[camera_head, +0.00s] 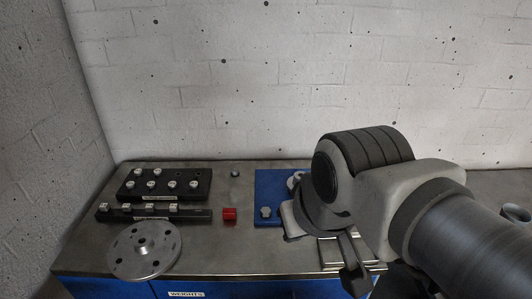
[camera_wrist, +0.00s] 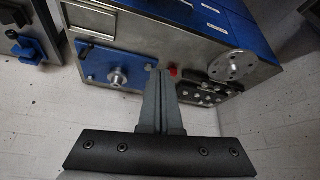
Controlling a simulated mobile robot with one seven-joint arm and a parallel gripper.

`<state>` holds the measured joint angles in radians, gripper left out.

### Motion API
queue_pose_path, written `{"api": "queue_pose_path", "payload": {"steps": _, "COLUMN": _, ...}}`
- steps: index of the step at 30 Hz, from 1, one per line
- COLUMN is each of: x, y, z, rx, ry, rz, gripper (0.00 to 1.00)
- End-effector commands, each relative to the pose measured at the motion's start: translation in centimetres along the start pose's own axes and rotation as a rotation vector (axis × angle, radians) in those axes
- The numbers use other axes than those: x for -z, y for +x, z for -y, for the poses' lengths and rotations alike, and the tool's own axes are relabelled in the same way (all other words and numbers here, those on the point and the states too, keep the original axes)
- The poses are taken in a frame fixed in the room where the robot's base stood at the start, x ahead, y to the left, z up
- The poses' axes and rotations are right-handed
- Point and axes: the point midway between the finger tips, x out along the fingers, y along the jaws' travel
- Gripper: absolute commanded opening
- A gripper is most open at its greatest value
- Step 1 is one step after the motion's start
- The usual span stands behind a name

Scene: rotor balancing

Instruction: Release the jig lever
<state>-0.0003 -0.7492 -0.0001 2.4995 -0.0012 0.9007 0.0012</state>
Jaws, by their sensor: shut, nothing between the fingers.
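A blue plate (camera_head: 268,187) lies on the metal bench, partly hidden behind my arm in the head view. A small grey knob (camera_head: 265,212) stands on it. In the wrist view the blue plate (camera_wrist: 95,60) shows with a round metal post (camera_wrist: 117,77). I cannot make out a lever clearly in either view. My gripper (camera_wrist: 159,72) is shut and empty, its fingers together in the wrist view. It appears apart from the plate and the post. In the head view my wrist hides part of the plate's right side.
A black rack (camera_head: 165,184) with several weights and a round metal disc (camera_head: 145,250) stand further left. A brick wall rises behind the bench.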

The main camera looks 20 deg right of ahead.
Motion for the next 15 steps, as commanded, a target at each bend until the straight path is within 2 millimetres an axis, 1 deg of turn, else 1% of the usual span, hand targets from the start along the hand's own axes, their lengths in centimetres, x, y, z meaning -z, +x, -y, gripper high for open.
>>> {"api": "queue_pose_path", "payload": {"steps": 5, "x": -0.1, "y": 1.2, "z": -0.5, "rx": -0.030, "ry": 0.002, "rz": 0.060, "gripper": 0.00}}
{"api": "queue_pose_path", "payload": {"steps": 11, "x": 0.1, "y": 4.4, "z": -2.4, "rx": -0.144, "ry": 0.008, "rz": 0.220, "gripper": 0.00}}
{"api": "queue_pose_path", "payload": {"steps": 15, "x": 0.5, "y": 6.7, "z": -4.0, "rx": -0.257, "ry": 0.008, "rz": 0.329, "gripper": 0.00}}
